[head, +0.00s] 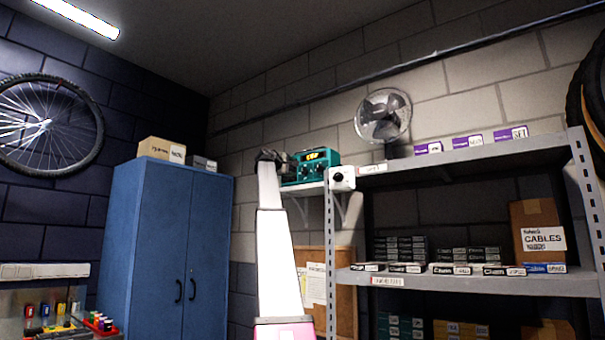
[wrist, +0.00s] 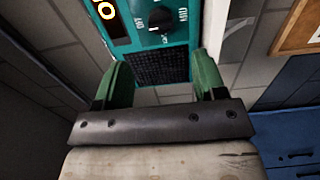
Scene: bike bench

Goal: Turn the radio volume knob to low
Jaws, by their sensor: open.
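The teal radio (head: 312,166) stands on a small wall shelf in the head view, with a lit orange display. My arm reaches up to its left side, and my gripper (head: 268,158) is small and dark there. In the wrist view the radio (wrist: 178,30) fills the top, with part of the display and the black volume knob (wrist: 160,19). Printed labels surround the knob; its exact setting is too small to tell. My gripper (wrist: 163,82) is open, its green fingers apart on either side of the radio's speaker grille, below the knob. Nothing is between the fingers.
The small wall shelf (head: 300,187) bears the radio. A white device (head: 342,179) is close to its right, at the metal rack's post. A fan (head: 383,116) is above the rack. A blue cabinet (head: 165,240) stands left of my arm.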

